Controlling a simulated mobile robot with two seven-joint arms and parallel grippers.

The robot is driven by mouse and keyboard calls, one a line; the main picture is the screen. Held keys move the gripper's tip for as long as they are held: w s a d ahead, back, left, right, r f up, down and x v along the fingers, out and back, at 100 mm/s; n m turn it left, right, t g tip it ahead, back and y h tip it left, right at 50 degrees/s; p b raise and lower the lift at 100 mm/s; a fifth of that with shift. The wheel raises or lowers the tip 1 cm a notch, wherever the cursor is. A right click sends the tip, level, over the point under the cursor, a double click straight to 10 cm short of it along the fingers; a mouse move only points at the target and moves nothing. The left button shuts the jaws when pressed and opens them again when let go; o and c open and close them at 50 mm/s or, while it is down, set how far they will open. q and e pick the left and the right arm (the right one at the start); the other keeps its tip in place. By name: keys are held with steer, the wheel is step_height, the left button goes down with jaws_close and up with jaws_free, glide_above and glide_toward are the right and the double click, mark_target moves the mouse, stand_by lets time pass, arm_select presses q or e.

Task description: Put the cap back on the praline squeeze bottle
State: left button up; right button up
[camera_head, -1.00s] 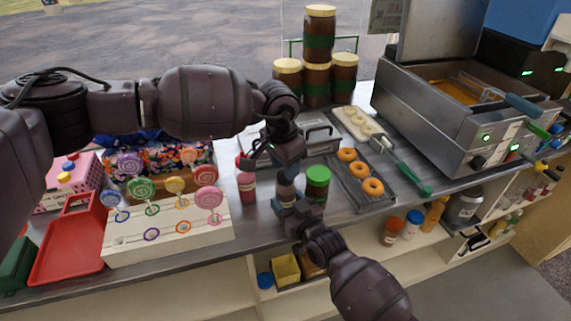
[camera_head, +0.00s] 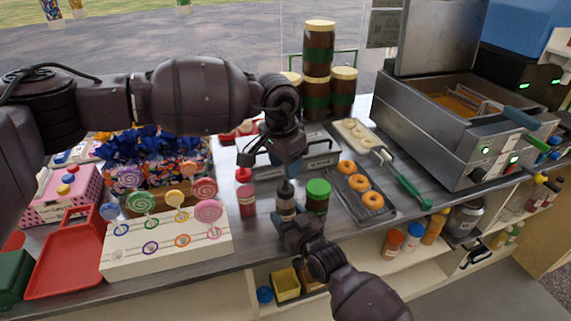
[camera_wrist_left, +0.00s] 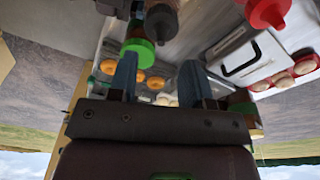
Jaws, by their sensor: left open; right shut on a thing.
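The praline squeeze bottle (camera_head: 286,207) stands upright at the counter's front, with a brownish body. A dark pointed cap (camera_head: 285,189) sits on its top; whether it is fully seated I cannot tell. My right gripper (camera_head: 288,219) is shut on the bottle's lower part and hides some of it. My left gripper (camera_head: 286,166) is open and empty, above the cap and apart from it. In the left wrist view its two fingers (camera_wrist_left: 159,84) are spread with nothing between them, and the dark cap (camera_wrist_left: 161,24) shows beyond them.
A green-lidded jar (camera_head: 318,196) stands close right of the bottle, and a red squeeze bottle (camera_head: 246,199) to its left. The lollipop stand (camera_head: 168,244) is farther left. A doughnut tray (camera_head: 376,206) and fryer (camera_head: 460,130) are at right. Stacked jars (camera_head: 317,70) stand behind.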

arm_select(q)
steer(key=shift+o, duration=1.1)
steer(key=shift+s+f, duration=0.1)
steer(key=shift+f, duration=0.2)
steer(key=shift+o, duration=0.5)
steer(key=shift+s+d+f+g+h, duration=0.15)
steer(key=shift+s+d+f, duration=0.1)
steer(key=shift+d, duration=0.2)
steer(key=shift+s+d+f+g+h, duration=0.15)
steer(key=shift+s+d+f, duration=0.1)
steer(key=shift+d, duration=0.2)
steer(key=n, duration=1.1)
steer(key=r+n, duration=0.1)
steer(key=n, duration=1)
steer(key=w+r+n, duration=0.1)
steer(key=n, duration=1)
steer(key=shift+n+y, duration=0.4)
steer(key=n, duration=0.7)
steer(key=shift+w+a+r, duration=0.15)
steer(key=shift+a+r, duration=0.2)
steer(key=n, duration=0.7)
steer(key=shift+a+y, duration=0.4)
steer(key=n, duration=0.6)
steer(key=shift+a+n, duration=0.15)
steer(key=shift+n, duration=0.15)
